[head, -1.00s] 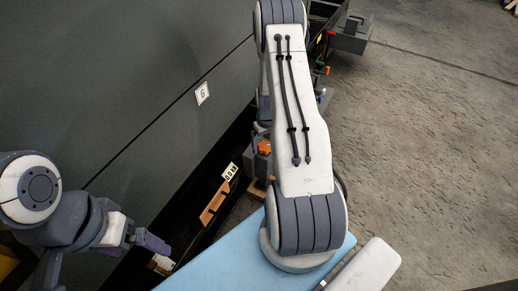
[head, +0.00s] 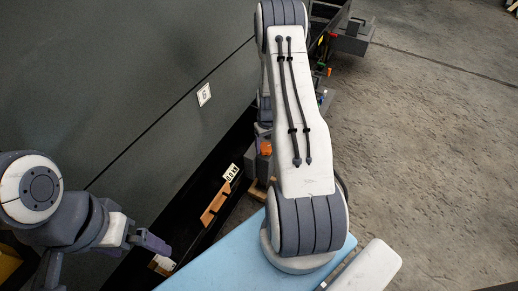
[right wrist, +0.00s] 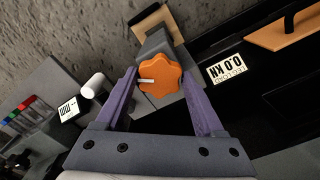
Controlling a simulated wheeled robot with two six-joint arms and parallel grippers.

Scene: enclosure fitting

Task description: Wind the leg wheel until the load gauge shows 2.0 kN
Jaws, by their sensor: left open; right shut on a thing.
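The leg wheel (right wrist: 161,80) is an orange lobed knob with a white mark pointing left in the right wrist view. My right gripper (right wrist: 160,76) is shut on it, one purple finger on each side. In the head view the wheel (head: 265,147) shows partly beside my right arm, which hides most of that gripper. The load gauge (right wrist: 226,68) is a white plate reading 0.0 kN, to the right of the wheel. It also shows in the head view (head: 231,172), too small to read. My left gripper (head: 152,243) is open and empty at the lower left.
A dark panel wall (head: 110,80) fills the left. An orange-brown handle (head: 214,203) lies below the gauge, also in the right wrist view (right wrist: 283,33).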

